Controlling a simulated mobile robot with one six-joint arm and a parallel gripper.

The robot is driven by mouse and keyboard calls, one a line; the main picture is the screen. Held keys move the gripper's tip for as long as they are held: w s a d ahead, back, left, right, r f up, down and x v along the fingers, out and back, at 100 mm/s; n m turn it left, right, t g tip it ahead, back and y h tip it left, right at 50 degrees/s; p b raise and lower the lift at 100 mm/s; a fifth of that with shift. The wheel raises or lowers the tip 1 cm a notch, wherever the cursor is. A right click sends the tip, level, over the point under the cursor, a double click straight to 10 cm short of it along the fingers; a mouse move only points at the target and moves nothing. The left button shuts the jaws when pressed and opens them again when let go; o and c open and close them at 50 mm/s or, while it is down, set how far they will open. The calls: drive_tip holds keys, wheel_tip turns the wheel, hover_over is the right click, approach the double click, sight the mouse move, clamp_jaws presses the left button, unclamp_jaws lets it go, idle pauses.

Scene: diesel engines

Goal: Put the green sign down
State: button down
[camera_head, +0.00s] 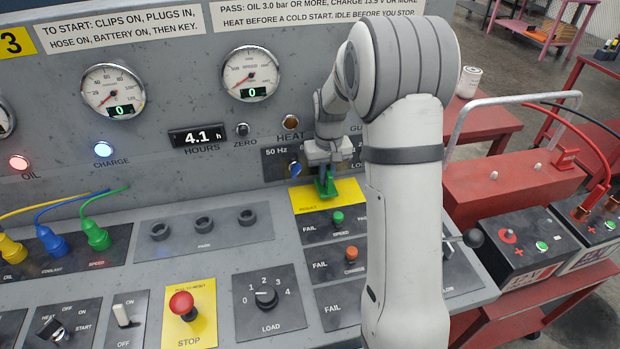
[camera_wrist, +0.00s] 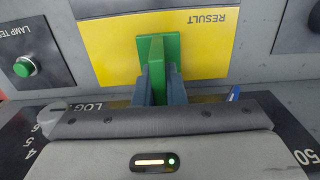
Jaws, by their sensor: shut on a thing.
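The green sign (camera_head: 326,186) is at the yellow RESULT plate (camera_head: 340,196) on the sloped console, below the 50 Hz panel. My gripper (camera_head: 322,172) is shut on it from above. In the wrist view the green sign (camera_wrist: 158,55) stands between the two dark fingers of my gripper (camera_wrist: 158,84), over the yellow plate (camera_wrist: 213,50). I cannot tell whether the sign's lower end touches the plate.
Below the plate are rows with a green SPEED button (camera_head: 338,217) and an orange CHARGE button (camera_head: 351,253). A blue-tipped knob (camera_head: 295,168) is close left of my gripper. Three empty parking sockets (camera_head: 203,223) are further left. Red battery carts stand right.

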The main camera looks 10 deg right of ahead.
drive_tip(key=shift+w+f+p, duration=0.25)
drive_tip(key=shift+f+p, duration=0.05)
drive_tip(key=shift+f, duration=0.4)
drive_tip(key=shift+f, duration=0.2)
drive_tip(key=c, duration=1.5)
unclamp_jaws()
drive_tip(key=shift+r, duration=0.15)
